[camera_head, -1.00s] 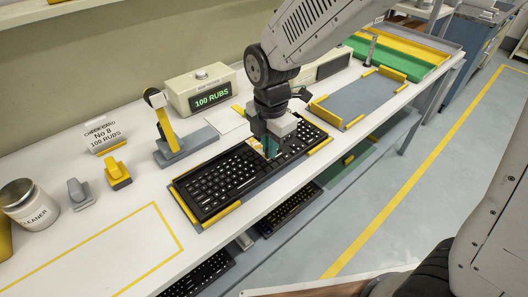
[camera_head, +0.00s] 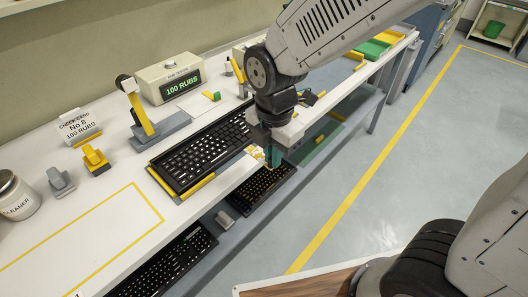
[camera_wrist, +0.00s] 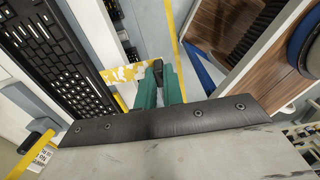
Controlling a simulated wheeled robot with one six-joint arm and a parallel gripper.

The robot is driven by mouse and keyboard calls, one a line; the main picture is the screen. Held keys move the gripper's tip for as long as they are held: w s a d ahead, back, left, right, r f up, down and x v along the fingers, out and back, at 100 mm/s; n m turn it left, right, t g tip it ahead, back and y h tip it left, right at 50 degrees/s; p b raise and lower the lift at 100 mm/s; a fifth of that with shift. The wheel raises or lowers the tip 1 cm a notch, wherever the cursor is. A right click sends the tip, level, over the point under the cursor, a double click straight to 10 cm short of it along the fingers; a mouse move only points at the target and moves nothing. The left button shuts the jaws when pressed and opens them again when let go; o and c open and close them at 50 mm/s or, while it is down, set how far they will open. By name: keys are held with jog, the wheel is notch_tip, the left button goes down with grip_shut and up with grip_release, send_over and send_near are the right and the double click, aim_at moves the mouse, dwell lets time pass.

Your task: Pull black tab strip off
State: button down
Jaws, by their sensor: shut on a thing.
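The black keyboard (camera_head: 205,153) lies on the bench between yellow guides. It fills the upper left of the wrist view (camera_wrist: 50,62). My gripper (camera_head: 272,155), with teal fingers, is just past the keyboard's right part, at the bench's front edge. In the wrist view my gripper (camera_wrist: 160,82) is shut on the black tab (camera_wrist: 157,66). A yellow-and-white patterned strip (camera_wrist: 122,74) runs from the tab toward the keyboard's edge. Whether its far end still touches the keyboard I cannot tell. In the head view my arm hides the keyboard's right end.
A green-and-yellow tab piece (camera_head: 212,96) lies on a white card behind the keyboard. A display box (camera_head: 168,82) reads 100 RUBS. A grey stand with a yellow post (camera_head: 142,118) is at its left. Another keyboard (camera_head: 262,188) sits on the shelf below. The floor beyond is clear.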

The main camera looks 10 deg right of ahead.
aim_at(262, 162)
jog(key=c, duration=2.1)
grip_release()
jog(key=shift+a, duration=0.4)
jog(key=shift+c, duration=0.2)
jog(key=shift+s+a, duration=0.1)
jog(key=shift+a, duration=0.05)
grip_shut()
notch_tip(262, 162, up, 9)
jog(key=w+a, duration=0.1)
jog(key=shift+w, duration=0.3)
